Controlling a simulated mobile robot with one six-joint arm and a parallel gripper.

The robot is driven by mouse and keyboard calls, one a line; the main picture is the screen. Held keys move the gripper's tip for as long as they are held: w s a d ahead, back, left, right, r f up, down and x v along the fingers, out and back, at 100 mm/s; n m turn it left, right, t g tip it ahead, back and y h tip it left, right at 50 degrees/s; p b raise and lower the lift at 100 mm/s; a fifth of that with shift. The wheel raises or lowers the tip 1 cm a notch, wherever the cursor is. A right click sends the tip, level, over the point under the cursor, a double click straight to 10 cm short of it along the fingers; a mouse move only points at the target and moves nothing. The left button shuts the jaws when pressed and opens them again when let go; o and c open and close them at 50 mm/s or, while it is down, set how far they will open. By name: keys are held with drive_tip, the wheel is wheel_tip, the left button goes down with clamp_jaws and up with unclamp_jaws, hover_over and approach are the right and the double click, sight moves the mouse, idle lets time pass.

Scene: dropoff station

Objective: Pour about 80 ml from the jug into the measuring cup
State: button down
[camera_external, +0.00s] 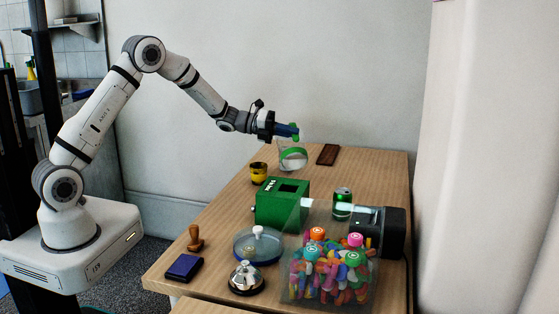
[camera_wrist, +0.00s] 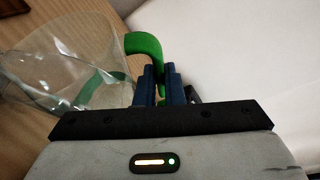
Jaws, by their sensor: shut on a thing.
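The clear jug (camera_external: 292,160), with a green band and a green handle, is at the far part of the table. My gripper (camera_external: 288,131) is shut on its green handle. In the wrist view the jug (camera_wrist: 50,65) fills the upper left, and the handle (camera_wrist: 146,46) rises at the blue fingers (camera_wrist: 162,82). The jug looks about upright in the outside view; I cannot tell if its base touches the table. Pale liquid seems to show low in it. A small yellow cup-like thing with dark marks (camera_external: 259,173) stands to its left; I cannot tell whether it is the measuring cup.
On the wooden table (camera_external: 215,215) are a green box (camera_external: 281,202), a green can (camera_external: 342,204), a bin of colourful pieces (camera_external: 330,278), a black device (camera_external: 380,228), a bell (camera_external: 246,279), a lidded dish (camera_external: 258,246), a stamp (camera_external: 195,239), an ink pad (camera_external: 184,267) and a brown slab (camera_external: 327,155).

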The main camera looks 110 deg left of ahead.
sight(292, 155)
idle(0.3)
drive_tip(key=d+f+m+b, duration=0.1)
drive_tip(key=b, duration=0.1)
drive_tip(key=w+f+m+g+b, duration=0.1)
drive_tip(key=f+b, duration=0.1)
drive_tip(key=d+f+m+y+b, duration=0.1)
drive_tip(key=b, duration=0.1)
drive_tip(key=shift+w+d+f+g, duration=0.15)
drive_tip(key=shift+d+g, duration=0.15)
drive_tip(key=shift+d+r+m, duration=0.1)
drive_tip(key=shift+r+m, duration=0.1)
drive_tip(key=shift+m, duration=0.1)
drive_tip(key=shift+w+d+f+b, duration=0.15)
drive_tip(key=shift+f+b, duration=0.2)
drive_tip(key=shift+b, duration=0.3)
drive_tip(key=shift+d+m, duration=0.2)
drive_tip(key=shift+m, duration=0.1)
idle(0.5)
